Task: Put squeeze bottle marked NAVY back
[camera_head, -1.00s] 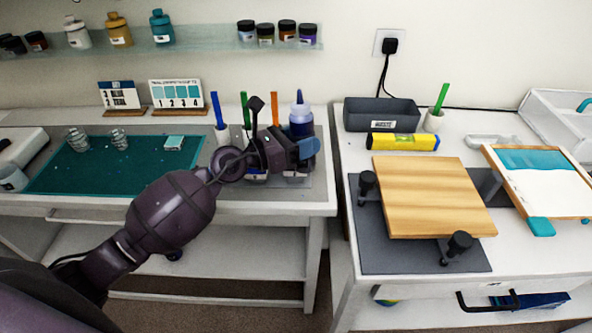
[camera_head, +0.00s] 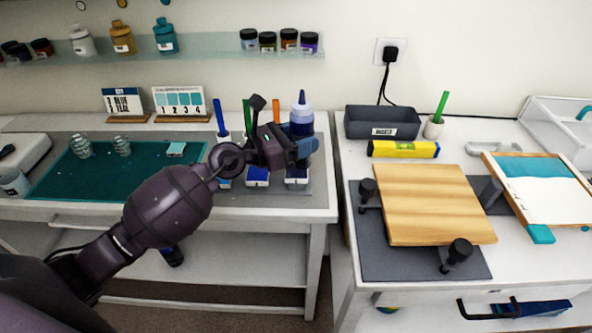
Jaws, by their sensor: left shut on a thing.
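The dark navy squeeze bottle (camera_head: 301,118), with a pale collar and a dark pointed nozzle, stands upright in my left gripper (camera_head: 303,148) above the back right of the left bench. The gripper is shut on it and, with the wrist, hides its lower part. I cannot read its mark. Small containers with blue faces (camera_head: 257,176) sit below the gripper on a grey mat. My right gripper is not in view.
A wall shelf (camera_head: 210,48) holds white, yellow and teal bottles (camera_head: 165,36) and several dark-lidded jars, with free room between. Coloured sticks (camera_head: 219,118) stand behind my wrist. A gap separates the benches; a wooden board (camera_head: 430,203) lies on the right one.

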